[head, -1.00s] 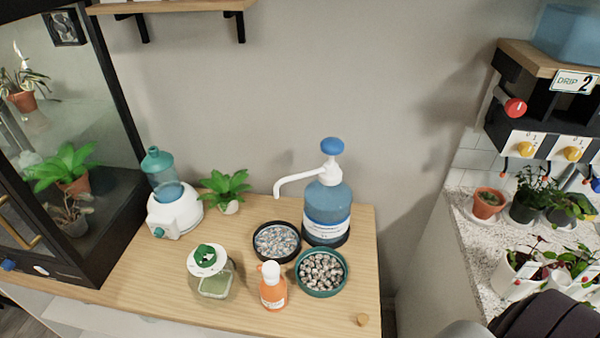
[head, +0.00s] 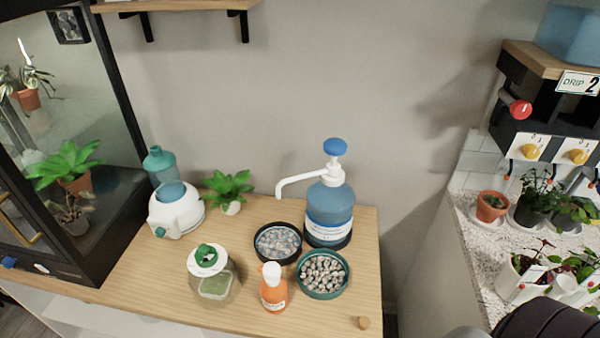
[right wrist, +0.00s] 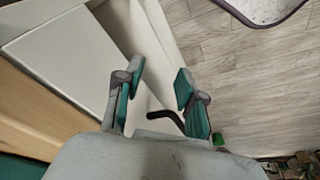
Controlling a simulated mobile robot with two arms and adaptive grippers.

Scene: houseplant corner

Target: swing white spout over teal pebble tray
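A blue water bottle (head: 329,205) with a blue-topped pump stands at the back right of the wooden cabinet top. Its white spout (head: 300,181) points left, and its tip hangs above and behind the black pebble tray. The teal pebble tray (head: 322,296), full of grey pebbles, sits in front of the bottle, to the right of the black tray. My right gripper (right wrist: 160,88) shows in the right wrist view, its two teal-padded fingers apart with nothing between them, above the floor beside a white cabinet. My left gripper is not in view.
The black tray (head: 280,262) holds pale pebbles. An orange bottle (head: 273,294) stands close in front of both trays. A green-lidded jar (head: 208,262), white-and-teal device (head: 175,212) and small plant (head: 229,188) stand left. A cork (head: 364,323) lies near the front right.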

